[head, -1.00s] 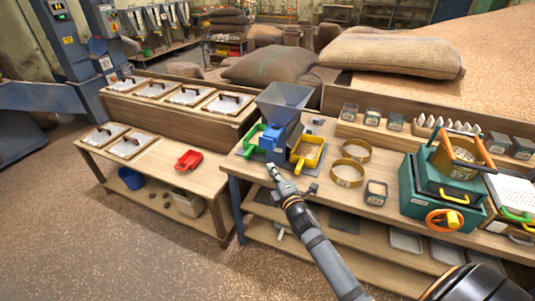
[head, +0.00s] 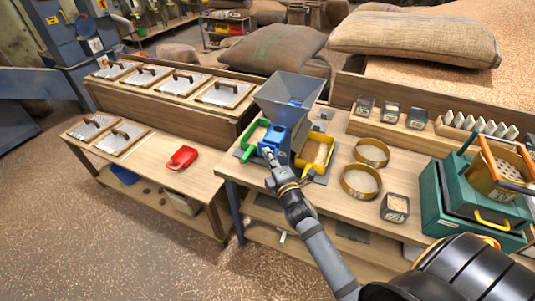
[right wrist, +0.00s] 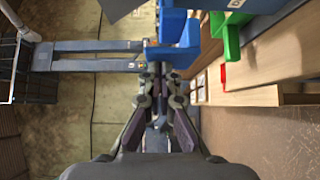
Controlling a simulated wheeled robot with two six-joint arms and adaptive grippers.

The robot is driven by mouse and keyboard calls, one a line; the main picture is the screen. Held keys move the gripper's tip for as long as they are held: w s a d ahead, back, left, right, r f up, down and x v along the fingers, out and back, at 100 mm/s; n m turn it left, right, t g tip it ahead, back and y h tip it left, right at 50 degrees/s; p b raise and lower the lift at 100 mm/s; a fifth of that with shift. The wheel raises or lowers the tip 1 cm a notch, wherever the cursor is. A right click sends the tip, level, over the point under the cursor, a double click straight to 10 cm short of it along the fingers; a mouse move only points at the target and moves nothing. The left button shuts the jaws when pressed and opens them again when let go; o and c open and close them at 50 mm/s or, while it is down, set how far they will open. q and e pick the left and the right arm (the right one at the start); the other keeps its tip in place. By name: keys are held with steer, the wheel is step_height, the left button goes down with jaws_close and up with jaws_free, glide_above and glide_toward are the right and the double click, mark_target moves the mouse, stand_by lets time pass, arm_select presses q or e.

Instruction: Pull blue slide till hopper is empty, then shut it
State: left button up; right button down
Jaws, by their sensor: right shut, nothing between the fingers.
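The grey hopper (head: 290,92) stands on the bench with its top open. A small blue patch shows inside it; I cannot tell whether any grain is left. The blue slide part (head: 273,140) sticks out at the hopper's lower front. A green scoop (head: 254,138) is on its left and a yellow scoop (head: 316,153) with grain is on its right. My right gripper (head: 267,155) is shut and empty, with its tips at the blue part's front. In the right wrist view the blue part (right wrist: 172,28) is just beyond the fingertips (right wrist: 168,72); contact is unclear. My left gripper is out of view.
Two brass sieve rings (head: 361,181) and a small grain jar (head: 396,206) stand right of the hopper. A green machine (head: 470,215) is farther right. A red scoop (head: 183,158) lies on the lower left bench, which has free room.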

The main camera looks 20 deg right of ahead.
mark_target(273, 146)
steer(key=shift+w+a, duration=0.1)
steer(key=shift+a, duration=0.15)
steer(key=shift+a+r, duration=0.15)
steer(key=shift+d, duration=0.25)
steer(key=w+d+b, duration=0.1)
steer(key=w+d, duration=0.2)
steer(key=shift+d, duration=0.2)
steer(key=shift+w+d, duration=0.1)
steer(key=shift+d, duration=0.05)
steer(key=shift+r, duration=0.1)
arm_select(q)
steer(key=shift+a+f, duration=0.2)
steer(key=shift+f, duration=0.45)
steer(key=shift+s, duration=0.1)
